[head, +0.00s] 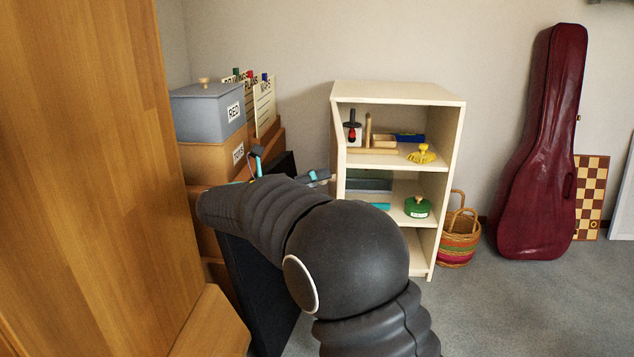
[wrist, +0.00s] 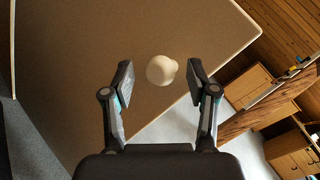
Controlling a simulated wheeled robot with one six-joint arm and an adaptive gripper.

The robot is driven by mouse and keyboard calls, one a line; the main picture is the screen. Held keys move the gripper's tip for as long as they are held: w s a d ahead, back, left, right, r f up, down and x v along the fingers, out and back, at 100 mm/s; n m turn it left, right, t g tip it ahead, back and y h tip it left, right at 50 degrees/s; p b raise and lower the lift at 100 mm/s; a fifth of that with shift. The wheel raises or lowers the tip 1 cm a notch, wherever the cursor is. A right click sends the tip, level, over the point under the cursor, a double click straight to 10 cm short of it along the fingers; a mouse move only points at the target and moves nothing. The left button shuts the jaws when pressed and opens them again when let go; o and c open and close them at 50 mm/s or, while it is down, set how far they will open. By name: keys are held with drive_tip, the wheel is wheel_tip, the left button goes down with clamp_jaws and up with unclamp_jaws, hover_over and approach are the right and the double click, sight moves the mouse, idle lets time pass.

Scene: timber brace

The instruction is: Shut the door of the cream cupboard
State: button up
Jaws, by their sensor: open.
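The cream cupboard (head: 400,93) stands against the back wall in the head view with its front open and its shelves showing. Its door is hard to make out there, perhaps edge-on at the cupboard's left side. In the wrist view a broad shaded panel with pale edges, seemingly the door (wrist: 70,60), fills much of the picture. A round pale knob (wrist: 160,70) on it shows between the fingertips of my gripper (wrist: 160,72). My gripper is open, with a finger on each side of the knob; contact cannot be told. My arm partly hides the gripper in the head view.
Stacked boxes (head: 207,115) and a dark panel (head: 262,270) are left of the cupboard. A tall wooden surface (head: 90,170) stands near left. A woven basket (head: 460,240) and red instrument case (head: 540,150) are to the right. Carpet (head: 530,300) is clear at right.

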drive_tip(key=shift+w+d, duration=0.2)
drive_tip(key=shift+d, duration=0.05)
clamp_jaws()
drive_tip(key=shift+d, duration=0.15)
